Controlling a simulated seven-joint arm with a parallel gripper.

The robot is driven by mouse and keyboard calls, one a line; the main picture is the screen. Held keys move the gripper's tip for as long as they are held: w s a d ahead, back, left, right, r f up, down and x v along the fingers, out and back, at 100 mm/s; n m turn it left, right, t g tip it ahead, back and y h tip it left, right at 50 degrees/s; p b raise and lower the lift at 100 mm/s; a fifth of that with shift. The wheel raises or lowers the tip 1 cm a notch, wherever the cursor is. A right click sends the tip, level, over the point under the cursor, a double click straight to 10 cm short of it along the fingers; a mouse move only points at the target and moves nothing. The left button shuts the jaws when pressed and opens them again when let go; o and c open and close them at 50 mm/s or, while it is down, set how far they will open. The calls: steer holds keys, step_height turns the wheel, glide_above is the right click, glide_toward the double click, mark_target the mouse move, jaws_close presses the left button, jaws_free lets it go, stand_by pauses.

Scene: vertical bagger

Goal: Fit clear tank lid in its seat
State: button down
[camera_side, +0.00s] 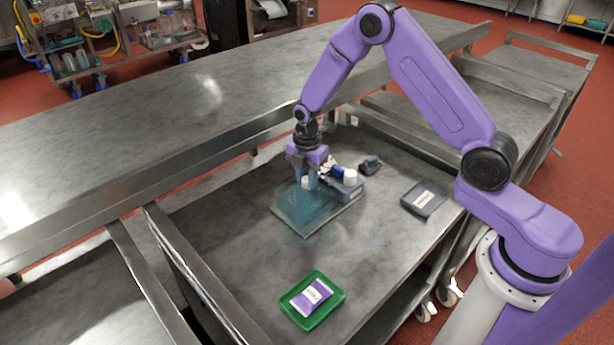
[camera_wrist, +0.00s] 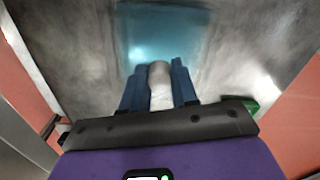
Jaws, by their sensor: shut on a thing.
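The clear tank lid looks like a bluish see-through plate (camera_side: 303,210) beneath my gripper in the side view. It also shows as a pale blue sheet beyond the fingers in the wrist view (camera_wrist: 155,30). My gripper (camera_side: 307,183) points down over it, its blue fingers shut on a whitish knob (camera_wrist: 160,85) that appears to belong to the lid. I cannot tell whether the lid touches what lies under it. A small unit with a white cylinder (camera_side: 350,177) and blue parts stands just right of the gripper; the seat is not clearly visible.
A green tray (camera_side: 335,312) with a purple-and-white packet (camera_side: 311,296) lies at the table's front. A dark labelled box (camera_side: 423,198) is at the right, and a small dark object (camera_side: 370,165) lies behind the unit. The metal table (camera_side: 220,225) is bare at left.

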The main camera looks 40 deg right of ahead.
steer(key=shift+f, duration=0.4)
stand_by(0.5)
steer(key=shift+c, duration=1.9)
jaws_free()
steer(key=shift+r, duration=3.5)
steer(key=shift+r, duration=0.1)
